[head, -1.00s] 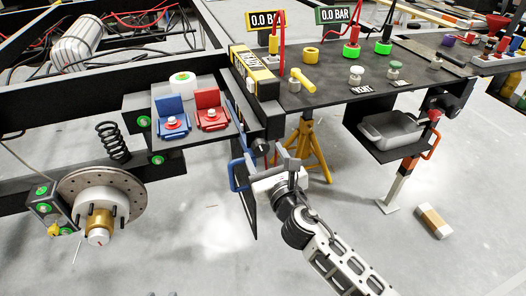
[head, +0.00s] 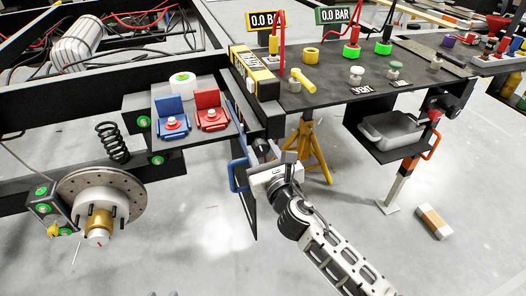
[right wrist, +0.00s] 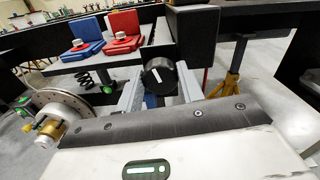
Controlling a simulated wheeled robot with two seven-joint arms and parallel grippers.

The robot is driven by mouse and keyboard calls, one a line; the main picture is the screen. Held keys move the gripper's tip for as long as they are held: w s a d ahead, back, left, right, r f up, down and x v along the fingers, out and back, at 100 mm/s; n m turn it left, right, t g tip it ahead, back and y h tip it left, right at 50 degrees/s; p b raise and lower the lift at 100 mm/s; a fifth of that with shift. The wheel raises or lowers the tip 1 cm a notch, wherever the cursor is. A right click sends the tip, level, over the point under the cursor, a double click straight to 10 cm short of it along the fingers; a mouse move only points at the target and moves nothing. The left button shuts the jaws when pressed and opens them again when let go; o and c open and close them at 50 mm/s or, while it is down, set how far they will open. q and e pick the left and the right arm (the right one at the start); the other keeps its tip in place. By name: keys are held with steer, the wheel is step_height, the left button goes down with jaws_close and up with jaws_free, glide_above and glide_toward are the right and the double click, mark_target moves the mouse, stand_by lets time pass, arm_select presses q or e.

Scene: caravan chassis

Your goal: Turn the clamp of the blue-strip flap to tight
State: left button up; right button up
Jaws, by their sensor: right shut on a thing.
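The blue-strip flap (head: 247,192) hangs open under the chassis edge in the head view, a dark panel with a blue strip and a blue handle (head: 236,176). Its clamp is a black round knob (right wrist: 159,76) with a white line, seen end-on in the right wrist view; the line leans slightly there. My right gripper (head: 264,158) is at the clamp beside the flap. Its grey fingers (right wrist: 161,92) are shut on the knob from both sides. In the head view the gripper hides much of the clamp. My left gripper is not in view.
Blue (head: 171,119) and red (head: 211,109) blocks sit on a shelf just left above the gripper. A yellow stand (head: 309,150) is close behind it. The floor in front is clear.

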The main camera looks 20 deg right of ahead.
steer(key=m, duration=0.5)
steer(key=shift+m, duration=0.4)
steer(key=m, duration=0.4)
steer(key=shift+f+m, duration=0.1)
steer(key=shift+m, duration=0.2)
steer(key=m, duration=0.2)
steer(key=shift+m, duration=0.4)
steer(key=m, duration=0.2)
steer(key=shift+d+m, duration=0.1)
steer(key=shift+m, duration=0.2)
steer(key=m, duration=0.3)
steer(key=shift+f+m, duration=0.1)
steer(key=shift+m, duration=0.4)
